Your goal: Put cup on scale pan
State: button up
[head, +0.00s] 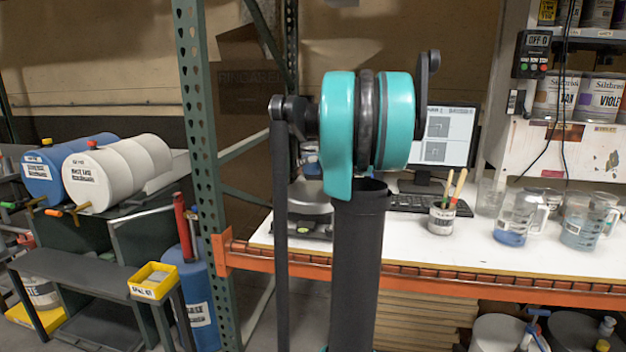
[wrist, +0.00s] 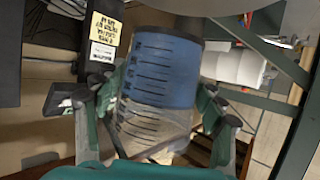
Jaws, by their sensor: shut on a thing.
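My gripper (wrist: 157,98) is shut on a clear graduated cup (wrist: 150,120) in the wrist view, with one finger on each side of it. The cup has dark measuring marks and blue contents toward the top of the picture. The scale (head: 300,222) stands on the white table in the head view, at its left end. Its silver pan (head: 309,198) shows only in part behind my arm. My gripper and the held cup are hidden behind my arm in the head view. I cannot tell the cup's height over the pan.
Two other measuring cups (head: 518,222) (head: 588,222) stand at the right of the white table (head: 456,247). A brush pot (head: 441,217), keyboard (head: 428,203) and monitor (head: 447,138) are nearer the middle. A green post (head: 202,150) and orange beam (head: 470,283) bound the table.

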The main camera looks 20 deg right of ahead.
jog(key=shift+f, duration=3.3)
jog(key=o, duration=1.5)
jog(key=shift+c, duration=0.2)
